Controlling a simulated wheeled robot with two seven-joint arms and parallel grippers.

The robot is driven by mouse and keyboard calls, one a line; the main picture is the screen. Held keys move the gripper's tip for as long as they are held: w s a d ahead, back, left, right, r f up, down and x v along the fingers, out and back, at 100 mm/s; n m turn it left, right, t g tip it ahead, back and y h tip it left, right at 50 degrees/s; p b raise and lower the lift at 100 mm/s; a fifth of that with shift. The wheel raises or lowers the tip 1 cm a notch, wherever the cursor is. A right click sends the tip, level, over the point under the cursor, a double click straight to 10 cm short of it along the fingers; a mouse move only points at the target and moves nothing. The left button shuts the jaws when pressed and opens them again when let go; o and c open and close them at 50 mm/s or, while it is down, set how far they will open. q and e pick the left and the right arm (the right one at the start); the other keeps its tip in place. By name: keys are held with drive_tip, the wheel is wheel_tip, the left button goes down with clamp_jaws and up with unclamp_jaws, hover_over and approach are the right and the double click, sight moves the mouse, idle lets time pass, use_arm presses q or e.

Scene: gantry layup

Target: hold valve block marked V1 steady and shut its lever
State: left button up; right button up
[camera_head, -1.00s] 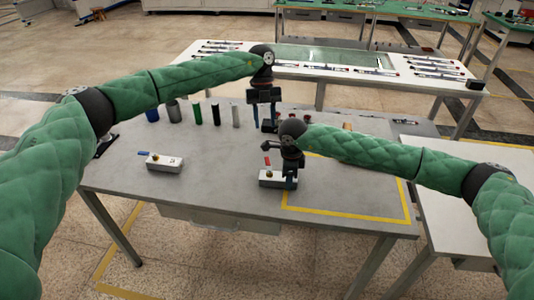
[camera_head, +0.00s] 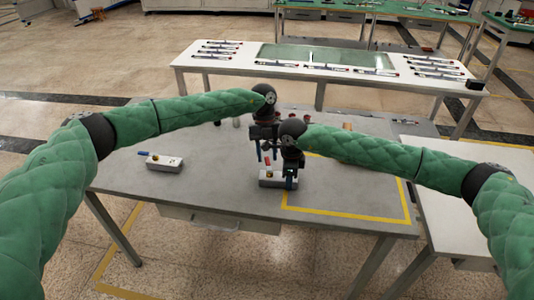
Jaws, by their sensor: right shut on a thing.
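A white valve block (camera_head: 270,181) with a red lever (camera_head: 267,161) lies on the grey table near its middle. My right gripper (camera_head: 291,184) is shut on the right end of this block. My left gripper (camera_head: 266,158) is directly above the block with its fingers pointing down, apart, around or just behind the upright lever; I cannot tell whether they touch it. A second white valve block (camera_head: 166,164) with a blue lever (camera_head: 144,153) lies at the left, untouched. No marking is readable on either block, so V1 cannot be told by its label.
The grey table (camera_head: 215,185) is clear between the two blocks. A yellow tape outline (camera_head: 345,216) marks its right part. A white table (camera_head: 225,62) with several tools stands behind.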

use_arm(q)
clamp_jaws()
drive_tip(key=shift+d+m+y, duration=0.3)
drive_tip(key=shift+d+m, duration=0.1)
drive_tip(key=shift+m, duration=0.4)
drive_tip(key=shift+d+m+y, duration=0.3)
drive_tip(key=shift+d+m, duration=0.1)
drive_tip(key=shift+m, duration=0.4)
unclamp_jaws()
drive_tip(key=v, duration=1.2)
